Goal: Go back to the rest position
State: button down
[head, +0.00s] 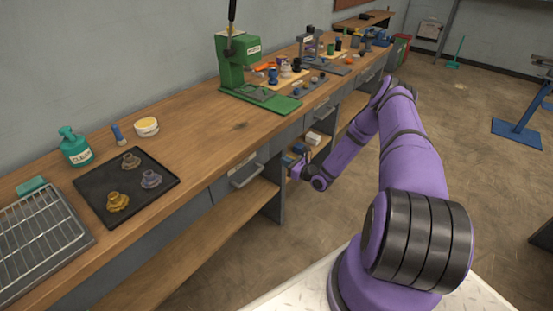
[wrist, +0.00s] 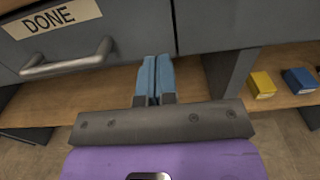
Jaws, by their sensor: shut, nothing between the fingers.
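My gripper (wrist: 156,60) shows in the wrist view with its two blue fingers together and nothing between them. It is in front of the workbench, over the edge of the lower shelf (wrist: 110,87) and to the right of the handle of a drawer labelled DONE (wrist: 45,20). In the head view my purple arm reaches forward and bends down to the left, low beside the bench front. The fingertips are hard to make out in the head view.
The wooden bench (head: 210,135) carries a black tray (head: 90,185) with several metal parts, a wire rack (head: 40,235), a green bottle (head: 74,148) and a green press (head: 240,75). A yellow box (wrist: 262,84) and a blue box (wrist: 299,80) sit on the shelf. The floor at right is mostly open.

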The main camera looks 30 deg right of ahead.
jog(key=v, duration=0.6)
jog(key=shift+s, duration=0.1)
jog(key=a+r+n+g+y, duration=0.25)
jog(key=a+r+n, duration=0.2)
jog(key=r, duration=0.45)
jog(key=a+r+n+g+y, duration=0.2)
jog(key=a+r+n+g, duration=0.3)
jog(key=r, duration=0.4)
jog(key=a+r+n+g+y, duration=0.3)
jog(key=r+n, duration=0.3)
jog(key=r, duration=0.3)
jog(key=s+a+r+n+g+h, duration=0.25)
jog(key=s+a+r+n, duration=0.2)
jog(key=r, duration=0.35)
jog(key=s+a+r+n+g+h, duration=0.25)
jog(key=s+a+r, duration=0.2)
jog(key=r, duration=0.25)
jog(key=s+r+n+t+h, duration=0.2)
jog(key=s+r+n+h, duration=0.2)
jog(key=s+r, duration=0.3)
jog(key=s+r+n+t+h, duration=0.2)
jog(key=s+r+n+h, duration=0.3)
jog(key=s, duration=1.3)
jog(key=shift+w+v, duration=0.25)
jog(key=shift+v, duration=1.1)
jog(key=shift+r, duration=0.15)
